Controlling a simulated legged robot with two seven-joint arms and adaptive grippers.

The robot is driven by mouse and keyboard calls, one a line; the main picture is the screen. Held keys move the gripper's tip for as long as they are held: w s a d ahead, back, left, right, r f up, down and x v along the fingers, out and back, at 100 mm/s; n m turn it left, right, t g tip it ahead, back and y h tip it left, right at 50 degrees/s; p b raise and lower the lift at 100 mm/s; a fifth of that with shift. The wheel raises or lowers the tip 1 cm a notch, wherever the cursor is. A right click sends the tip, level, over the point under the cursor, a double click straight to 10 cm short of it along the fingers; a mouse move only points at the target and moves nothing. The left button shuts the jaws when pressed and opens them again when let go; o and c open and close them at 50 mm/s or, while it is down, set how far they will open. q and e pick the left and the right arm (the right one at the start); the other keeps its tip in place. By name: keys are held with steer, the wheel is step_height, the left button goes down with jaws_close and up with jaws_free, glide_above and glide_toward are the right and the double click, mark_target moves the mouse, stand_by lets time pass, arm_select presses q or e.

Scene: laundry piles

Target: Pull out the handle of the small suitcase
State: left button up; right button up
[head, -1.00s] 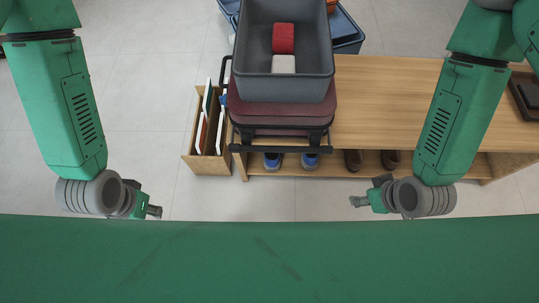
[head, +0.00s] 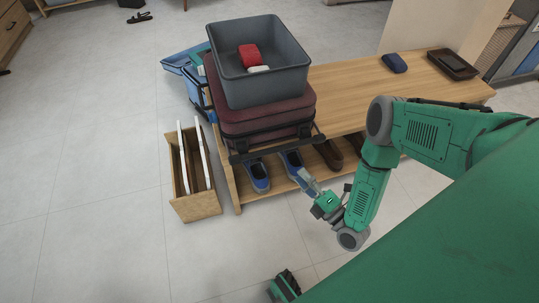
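The small maroon suitcase (head: 262,122) lies flat on the wooden bench in the head view, under a grey bin. A black bar (head: 275,149), which looks like its handle, runs along its near side, close to the case. My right gripper (head: 306,181) is below and to the right of the bar, in front of the bench, beside a blue shoe in the picture. It appears apart from the bar; whether its fingers are open is too small to tell. A green and dark part (head: 285,287) at the bottom edge seems to be my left gripper, mostly cut off.
The grey bin (head: 231,88) holds a red and a white folded cloth. The wooden bench (head: 345,95) has several shoes on its lower shelf. A wooden box (head: 197,207) with white panels stands at its left.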

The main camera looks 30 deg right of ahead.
mark_target(275, 150)
steer(key=b+x, duration=0.2)
steer(key=x, duration=0.9)
steer(key=shift+a+b, duration=0.15)
steer(key=shift+b, duration=0.15)
steer(key=shift+w+r, duration=0.1)
steer(key=shift+w, duration=0.4)
steer(key=shift+a, duration=0.2)
steer(key=shift+r, duration=0.1)
jaws_close()
